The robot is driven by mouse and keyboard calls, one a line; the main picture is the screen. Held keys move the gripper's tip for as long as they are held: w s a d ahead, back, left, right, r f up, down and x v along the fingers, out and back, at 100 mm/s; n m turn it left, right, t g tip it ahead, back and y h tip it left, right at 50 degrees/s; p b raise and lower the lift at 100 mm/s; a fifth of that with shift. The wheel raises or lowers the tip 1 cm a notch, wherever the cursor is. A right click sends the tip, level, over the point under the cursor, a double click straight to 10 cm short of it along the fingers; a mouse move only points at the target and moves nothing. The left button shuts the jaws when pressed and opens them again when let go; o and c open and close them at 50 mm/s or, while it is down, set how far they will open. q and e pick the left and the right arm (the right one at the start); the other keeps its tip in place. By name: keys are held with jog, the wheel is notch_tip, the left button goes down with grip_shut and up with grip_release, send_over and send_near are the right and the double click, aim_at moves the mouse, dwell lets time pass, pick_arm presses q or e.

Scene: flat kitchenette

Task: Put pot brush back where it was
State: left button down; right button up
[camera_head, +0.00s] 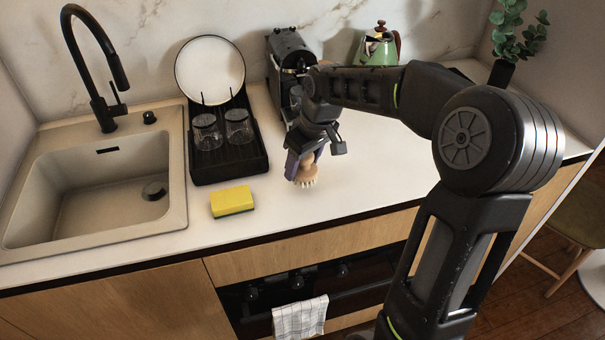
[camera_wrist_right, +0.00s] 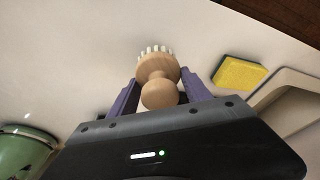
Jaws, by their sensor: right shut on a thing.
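The pot brush (camera_head: 306,176) has a round wooden body and pale bristles. My right gripper (camera_head: 302,168) is shut on it at the counter, to the right of the sponge. In the right wrist view the pot brush (camera_wrist_right: 158,80) sits between the two purple fingers of my right gripper (camera_wrist_right: 160,92), with its round knob toward the palm and its bristles away. In the head view the gripper hides part of the brush. I cannot tell whether the bristles touch the counter. My left gripper is not in view.
A yellow sponge (camera_head: 232,201) lies left of the brush. A black dish rack (camera_head: 228,168) holds a plate and glasses, beside the sink (camera_head: 178,200). A dark coffee machine (camera_head: 287,46) and green kettle (camera_head: 378,48) stand behind.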

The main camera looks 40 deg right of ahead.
aim_at(309, 157)
jog(key=shift+f, duration=1.85)
jog(key=shift+f, duration=0.1)
jog(key=o, duration=1.3)
jog(key=v, duration=1.2)
jog(key=shift+s+b, duration=0.1)
jog(key=shift+b, duration=0.25)
